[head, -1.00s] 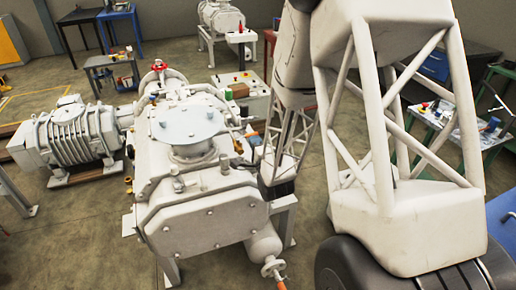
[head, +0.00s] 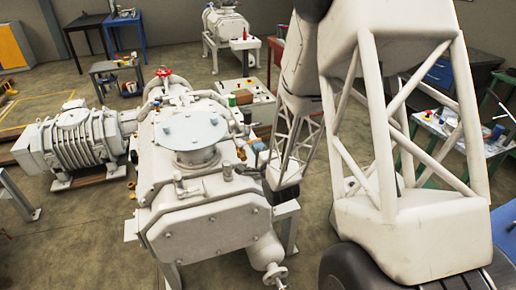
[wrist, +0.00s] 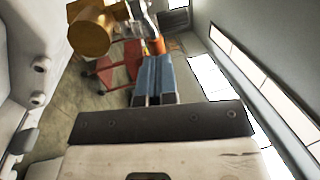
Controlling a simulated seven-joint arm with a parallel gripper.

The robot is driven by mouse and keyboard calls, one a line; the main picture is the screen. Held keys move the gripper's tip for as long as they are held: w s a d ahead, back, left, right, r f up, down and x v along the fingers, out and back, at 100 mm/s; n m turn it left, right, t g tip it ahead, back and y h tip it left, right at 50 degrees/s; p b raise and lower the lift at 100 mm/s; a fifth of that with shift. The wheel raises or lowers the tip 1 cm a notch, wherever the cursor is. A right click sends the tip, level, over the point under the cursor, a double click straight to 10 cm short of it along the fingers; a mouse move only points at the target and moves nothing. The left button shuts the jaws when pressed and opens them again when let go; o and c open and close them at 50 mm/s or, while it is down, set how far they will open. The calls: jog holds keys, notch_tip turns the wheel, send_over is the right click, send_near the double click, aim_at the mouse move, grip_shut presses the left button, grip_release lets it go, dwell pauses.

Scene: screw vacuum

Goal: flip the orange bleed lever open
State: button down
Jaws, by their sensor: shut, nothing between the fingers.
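The orange bleed lever (wrist: 157,46) shows in the wrist view just past my fingertips, beside a silver valve fitting (wrist: 141,18). My gripper (wrist: 153,60) has its blue-grey fingers together with nothing between them. The tips overlap the lever's lower end in the picture; I cannot tell whether they touch. In the head view my gripper (head: 257,147) is small, at the right side of the white vacuum pump (head: 205,215). My own arm fills the right of that view, and the lever is too small there to make out clearly.
A brass cylindrical fitting (wrist: 91,33) stands left of the fingers in the wrist view. A red-orange stand (wrist: 117,68) is behind. The pump's round blue-grey top flange (head: 190,129) is left of my gripper. A ribbed grey blower (head: 82,142) stands farther left.

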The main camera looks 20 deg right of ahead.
jog(key=shift+w+d+n+y, duration=0.2)
jog(key=shift+n+y, duration=0.2)
jog(key=shift+y, duration=0.3)
jog(key=shift+w+a+n+g+y, duration=0.4)
jog(key=shift+w+n+g+y, duration=0.8)
jog(key=shift+y, duration=0.85)
jog(key=shift+w+a+n+g+y, duration=0.45)
jog(key=shift+w+n+g+y, duration=0.75)
jog(key=shift+y, duration=0.9)
jog(key=shift+w+a+n+g+y, duration=0.4)
jog(key=shift+w+n+g+y, duration=0.4)
jog(key=shift+w+n+y, duration=1)
jog(key=shift+s+a+y, duration=0.1)
jog(key=shift+s+y, duration=0.15)
jog(key=shift+s, duration=0.05)
jog(key=shift+w+a+r, duration=0.1)
jog(key=shift+a+r, duration=0.1)
jog(key=shift+d, duration=0.15)
jog(key=d+f, duration=0.3)
jog(key=d, duration=1.1)
jog(key=shift+d+f+m, duration=0.15)
jog(key=shift+m, duration=0.15)
